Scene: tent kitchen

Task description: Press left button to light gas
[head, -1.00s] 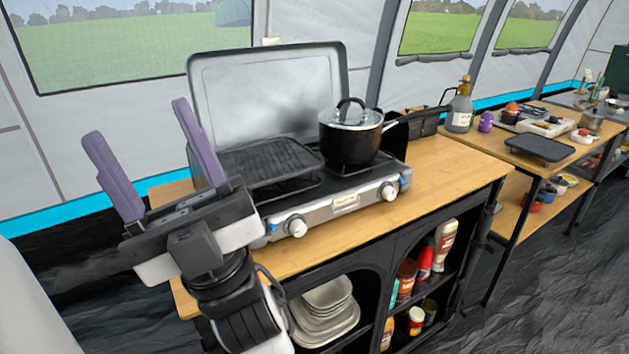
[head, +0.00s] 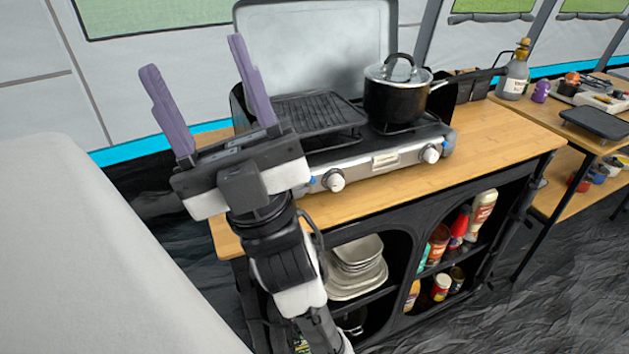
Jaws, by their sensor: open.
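A two-burner gas stove (head: 372,159) with a raised lid stands on the wooden counter. Its front panel has a left knob (head: 333,180) and a right knob (head: 430,153). A small blue button (head: 312,181) shows just left of the left knob, and another blue spot (head: 444,145) is by the right knob. My gripper (head: 196,92) is open and empty, its two purple fingers pointing up. It is left of the stove and hides part of the stove's left end.
A black pot (head: 398,99) with a glass lid sits on the right burner, and a grill plate (head: 311,112) on the left. The wooden counter (head: 480,150) has bare room along its front. Shelves below hold plates (head: 356,265) and bottles. A side table (head: 600,132) stands at right.

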